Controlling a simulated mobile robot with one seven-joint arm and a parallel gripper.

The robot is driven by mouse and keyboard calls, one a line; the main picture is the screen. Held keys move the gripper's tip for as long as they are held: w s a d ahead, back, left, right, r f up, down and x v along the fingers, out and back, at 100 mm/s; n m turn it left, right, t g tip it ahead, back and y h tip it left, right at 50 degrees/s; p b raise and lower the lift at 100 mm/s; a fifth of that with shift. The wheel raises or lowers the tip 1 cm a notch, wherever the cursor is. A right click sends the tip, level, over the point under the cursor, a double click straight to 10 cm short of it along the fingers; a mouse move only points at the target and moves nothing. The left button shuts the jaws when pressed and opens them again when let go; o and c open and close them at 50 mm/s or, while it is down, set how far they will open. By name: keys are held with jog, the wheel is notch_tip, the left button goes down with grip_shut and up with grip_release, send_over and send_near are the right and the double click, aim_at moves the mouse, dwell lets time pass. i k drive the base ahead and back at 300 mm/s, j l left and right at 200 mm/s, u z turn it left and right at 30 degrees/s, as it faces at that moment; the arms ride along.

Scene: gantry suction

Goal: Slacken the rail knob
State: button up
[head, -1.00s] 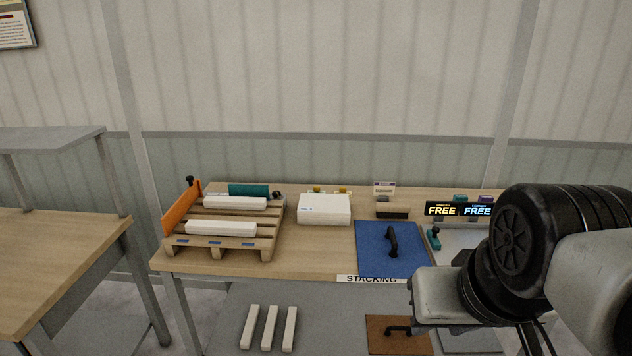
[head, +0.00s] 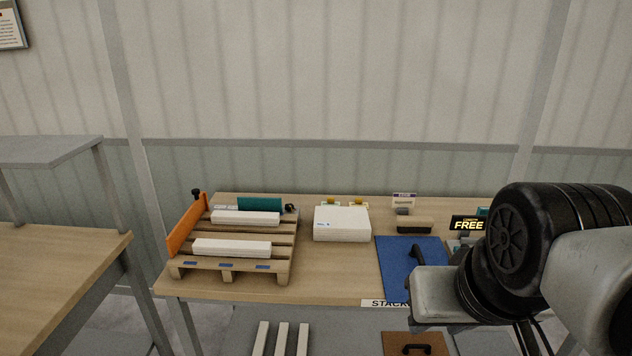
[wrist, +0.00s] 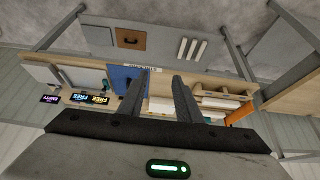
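A wooden pallet (head: 232,262) stands at the left of the table in the head view. An orange rail (head: 187,227) runs along its left side, with a black knob (head: 196,193) at its far end. A teal rail (head: 260,205) stands along the back, with a second dark knob (head: 291,208) at its right end. I cannot tell which knob is the rail knob. My gripper (wrist: 157,78) shows only in the wrist view, open and empty, well away from the table. The orange rail (wrist: 240,113) also shows there; its knob is not clear.
Two white bars (head: 232,248) lie on the pallet. A white stack (head: 342,224), a blue mat (head: 402,268) with a black handle and a FREE display (head: 468,224) stand to the right. Another table (head: 60,250) is at the left, with a gap between.

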aim_at(290, 207)
jog(key=i+j, duration=1.35)
jog(key=j, duration=0.15)
